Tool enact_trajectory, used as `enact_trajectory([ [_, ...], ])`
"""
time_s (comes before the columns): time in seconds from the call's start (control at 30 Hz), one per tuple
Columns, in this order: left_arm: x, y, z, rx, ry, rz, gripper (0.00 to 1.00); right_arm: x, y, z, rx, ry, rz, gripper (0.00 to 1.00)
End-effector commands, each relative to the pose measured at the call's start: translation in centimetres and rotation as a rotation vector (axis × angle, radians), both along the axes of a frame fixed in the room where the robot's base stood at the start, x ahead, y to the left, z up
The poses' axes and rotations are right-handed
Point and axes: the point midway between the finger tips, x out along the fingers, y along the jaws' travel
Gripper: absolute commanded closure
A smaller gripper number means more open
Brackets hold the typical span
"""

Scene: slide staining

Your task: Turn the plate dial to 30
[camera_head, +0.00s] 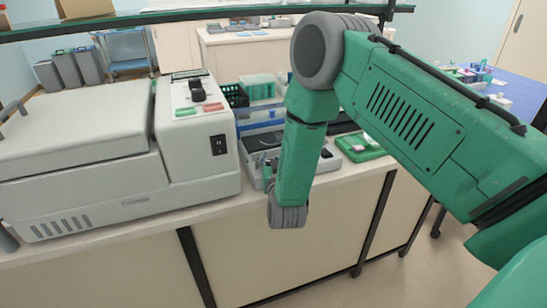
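A low grey plate device (250,168) with a dark top stands on the bench, right of the large machine. It is partly hidden behind my green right arm. I cannot make out its dial or any number on it. My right gripper (269,166) shows only in small part, beside the forearm and over the front of the plate device. Its fingers are mostly hidden, so I cannot tell whether they are open or touching the dial. My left gripper is not in view.
A large white machine (80,160) with a black knob (197,90) and coloured buttons fills the bench on the left. A green rack (258,86), a blue-framed holder (262,115) and a green tray (361,150) stand behind. A shelf edge (200,22) crosses above.

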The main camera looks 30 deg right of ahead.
Motion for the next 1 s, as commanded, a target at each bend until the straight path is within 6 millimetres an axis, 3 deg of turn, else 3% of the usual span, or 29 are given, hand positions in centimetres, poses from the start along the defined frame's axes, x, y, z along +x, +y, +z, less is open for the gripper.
enact_trajectory([
  [0.13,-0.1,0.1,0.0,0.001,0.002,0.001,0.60,-0.1,0.1,0.2,-0.007,-0.004,-0.006,0.67],
  [0.17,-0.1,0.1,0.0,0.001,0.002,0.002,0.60,-0.1,0.2,0.2,-0.007,-0.004,-0.006,0.74],
  [0.23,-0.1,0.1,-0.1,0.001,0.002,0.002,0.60,-0.2,0.2,0.2,-0.008,-0.003,-0.006,0.99],
  [0.27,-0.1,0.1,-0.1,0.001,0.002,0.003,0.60,-0.2,0.2,0.2,-0.007,-0.002,-0.005,1.00],
  [0.47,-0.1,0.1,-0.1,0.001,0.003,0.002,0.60,-0.3,0.0,0.0,0.002,-0.001,0.000,1.00],
  [0.57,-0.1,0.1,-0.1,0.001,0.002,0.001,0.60,-0.4,0.0,-0.1,0.001,0.000,0.000,0.71],
  [0.6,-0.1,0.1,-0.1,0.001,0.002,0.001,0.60,-0.4,0.0,-0.1,0.000,0.001,-0.002,0.67],
  [1.0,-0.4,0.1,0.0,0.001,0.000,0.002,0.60,-1.1,0.0,-0.2,-0.001,0.002,-0.008,0.67],
])
